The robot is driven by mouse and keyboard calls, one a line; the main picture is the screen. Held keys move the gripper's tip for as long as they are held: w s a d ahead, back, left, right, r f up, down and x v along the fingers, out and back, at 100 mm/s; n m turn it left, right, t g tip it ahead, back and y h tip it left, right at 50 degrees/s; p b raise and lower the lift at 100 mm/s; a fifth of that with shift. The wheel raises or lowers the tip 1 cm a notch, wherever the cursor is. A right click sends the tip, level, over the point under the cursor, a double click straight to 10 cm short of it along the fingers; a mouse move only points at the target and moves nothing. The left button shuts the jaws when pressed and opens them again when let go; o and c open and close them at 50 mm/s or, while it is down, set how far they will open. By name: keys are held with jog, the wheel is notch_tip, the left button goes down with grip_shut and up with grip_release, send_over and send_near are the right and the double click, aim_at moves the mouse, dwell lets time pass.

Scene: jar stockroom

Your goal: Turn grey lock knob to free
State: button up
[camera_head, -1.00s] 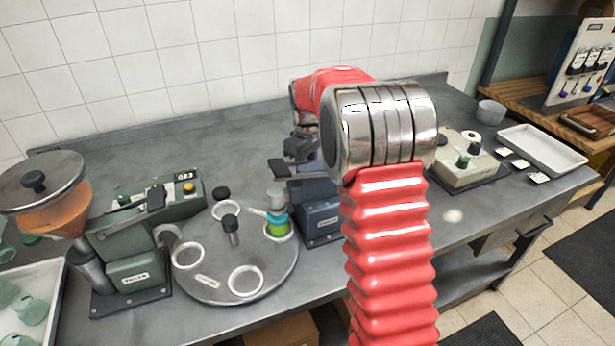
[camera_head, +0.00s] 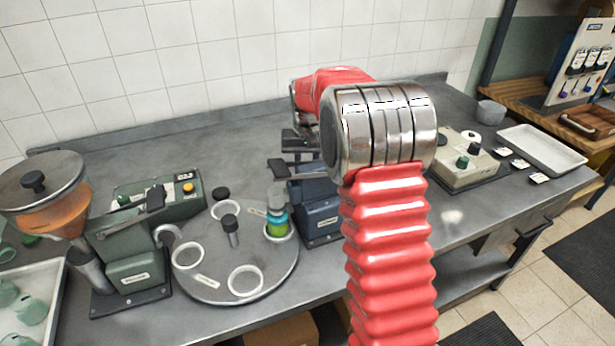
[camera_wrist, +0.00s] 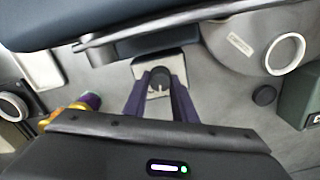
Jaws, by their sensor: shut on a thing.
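The grey lock knob (camera_wrist: 160,78) shows in the wrist view as a dark round knob with a pale pointer mark toward the bottom of the picture. It sits on a light plate (camera_wrist: 177,68). My gripper (camera_wrist: 160,96) has its two purple fingers on either side of the knob, shut on it. In the head view the knob is hidden behind my arm and the blue press; only a dark part of my gripper shows there, behind the press lever.
The blue press (camera_head: 318,208) stands close by. Left of it is a round turntable (camera_head: 205,284) with rings and a green-blue jar (camera_head: 277,222). A green filling machine (camera_head: 135,268) stands further left. A control box (camera_head: 462,165) and white tray (camera_head: 540,150) are at the right.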

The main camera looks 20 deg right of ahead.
jog(key=m, duration=0.6)
jog(key=shift+m, duration=0.4)
jog(key=o, duration=1)
jog(key=shift+o, duration=0.2)
notch_tip(320, 180, up, 14)
jog(key=shift+f, duration=0.15)
